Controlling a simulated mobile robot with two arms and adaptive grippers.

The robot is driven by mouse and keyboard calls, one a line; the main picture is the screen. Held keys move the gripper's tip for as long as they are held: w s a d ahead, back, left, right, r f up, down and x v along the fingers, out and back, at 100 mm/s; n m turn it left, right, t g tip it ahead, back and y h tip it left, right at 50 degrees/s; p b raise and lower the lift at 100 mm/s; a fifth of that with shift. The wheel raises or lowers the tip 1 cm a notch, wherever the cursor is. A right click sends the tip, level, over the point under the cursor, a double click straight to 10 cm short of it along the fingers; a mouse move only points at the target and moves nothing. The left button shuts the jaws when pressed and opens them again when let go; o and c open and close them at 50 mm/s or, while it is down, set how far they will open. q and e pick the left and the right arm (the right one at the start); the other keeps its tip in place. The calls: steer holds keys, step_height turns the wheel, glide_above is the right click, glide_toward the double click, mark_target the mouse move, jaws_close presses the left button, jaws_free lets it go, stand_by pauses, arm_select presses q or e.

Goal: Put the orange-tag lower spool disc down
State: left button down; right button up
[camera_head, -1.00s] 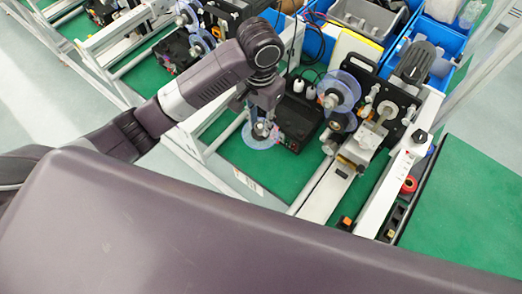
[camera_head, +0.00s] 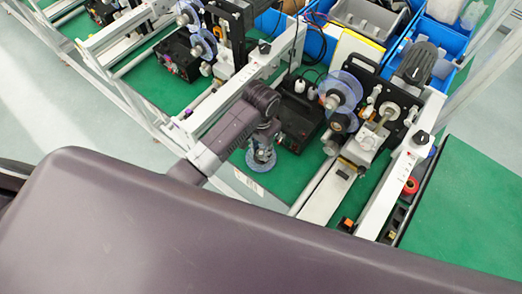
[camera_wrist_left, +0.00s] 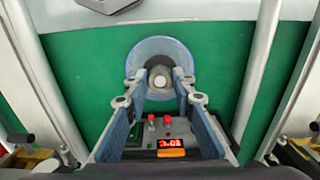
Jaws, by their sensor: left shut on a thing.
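The lower spool disc, a translucent blue ring with a pale hub, is at my left gripper (camera_head: 263,152) in the head view; its rim (camera_head: 258,167) shows under the fingers. In the left wrist view the disc (camera_wrist_left: 160,46) appears flat-on against the green mat, between and beyond the fingertips of my left gripper (camera_wrist_left: 160,92). The gripper is shut on it. I cannot tell whether the disc touches the mat. No orange tag can be made out on it. My right gripper is not in view.
A black box with a red display (camera_wrist_left: 170,143) stands close by; it also shows in the head view (camera_head: 298,122). A machine with another blue disc (camera_head: 341,90) stands to the right. White rails (camera_head: 228,105) border the green mat (camera_head: 285,170). Blue bins (camera_head: 440,40) are behind.

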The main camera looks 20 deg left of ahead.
mark_target(262, 152)
arm_select(q)
steer(key=shift+d+f, duration=0.1)
steer(key=shift+f, duration=0.65)
steer(key=c, duration=1.6)
jaws_free()
steer(key=shift+r, duration=0.1)
step_height(262, 152, up, 8)
steer(key=shift+w+f+b, duration=0.1)
steer(key=shift+f+b, duration=0.1)
steer(key=shift+b, duration=0.7)
step_height(262, 152, up, 4)
steer(key=shift+r+p, duration=0.15)
steer(key=shift+p, duration=0.8)
